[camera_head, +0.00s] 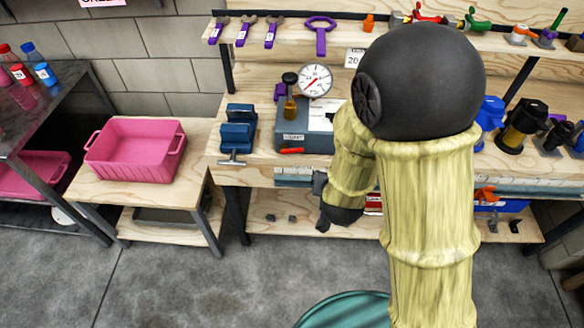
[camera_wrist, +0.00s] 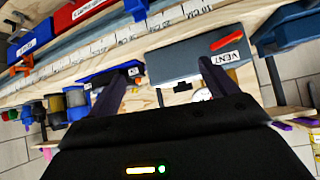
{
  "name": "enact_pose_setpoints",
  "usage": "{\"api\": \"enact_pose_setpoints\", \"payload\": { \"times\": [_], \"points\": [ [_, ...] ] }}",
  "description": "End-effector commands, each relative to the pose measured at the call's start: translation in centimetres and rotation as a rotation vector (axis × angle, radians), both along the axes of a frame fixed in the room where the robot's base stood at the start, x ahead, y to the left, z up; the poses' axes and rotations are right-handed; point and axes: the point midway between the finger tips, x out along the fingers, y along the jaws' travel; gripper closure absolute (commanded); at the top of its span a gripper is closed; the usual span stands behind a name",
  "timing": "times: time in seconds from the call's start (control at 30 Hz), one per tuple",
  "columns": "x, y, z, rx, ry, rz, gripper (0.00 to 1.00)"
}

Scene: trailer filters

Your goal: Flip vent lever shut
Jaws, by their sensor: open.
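The red vent lever (camera_head: 291,150) is on the front of a grey test unit (camera_head: 284,139), beside its white VENT label (camera_head: 293,137). In the wrist view the lever (camera_wrist: 228,41) lies slightly slanted above the VENT label (camera_wrist: 222,58), just beyond the right finger. My gripper (camera_head: 320,205) is in front of the bench, below its front edge, partly hidden by my arm. In the wrist view my gripper (camera_wrist: 162,70) has its two dark fingers apart with nothing between them, pointing toward the unit. The lever appears apart from the fingers.
A round dial gauge (camera_head: 316,81) stands above the unit. A blue vise (camera_head: 238,132) is left of it on the bench. A ruler strip (camera_wrist: 125,48) runs along the bench edge. A pink bin (camera_head: 137,150) sits on a side table. The floor in front is mostly open.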

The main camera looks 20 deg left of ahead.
Motion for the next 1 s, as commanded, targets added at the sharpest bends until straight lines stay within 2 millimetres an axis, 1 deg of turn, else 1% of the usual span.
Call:
{"api": "enact_pose_setpoints", "payload": {
  "times": [0.03,0.17,0.2,0.33,0.4,0.5,0.6,0.73,1.0],
  "points": [
    [-0.4,1.5,-2.7,-0.017,-0.053,0.018,0.15],
    [-1.1,4.3,-5.4,-0.053,-0.224,0.047,0.15],
    [-1.5,5.2,-6.0,-0.065,-0.282,0.061,0.15],
    [-3.4,7.8,-7.7,-0.104,-0.48,0.113,0.15],
    [-4.6,9.1,-8.0,-0.118,-0.581,0.146,0.15],
    [-6.1,10.3,-8.1,-0.131,-0.691,0.182,0.15],
    [-6.9,10.8,-7.8,-0.136,-0.752,0.2,0.15],
    [-7.0,10.9,-7.4,-0.137,-0.766,0.201,0.15],
    [-6.8,11.0,-7.4,-0.137,-0.764,0.201,0.15]
  ]
}}
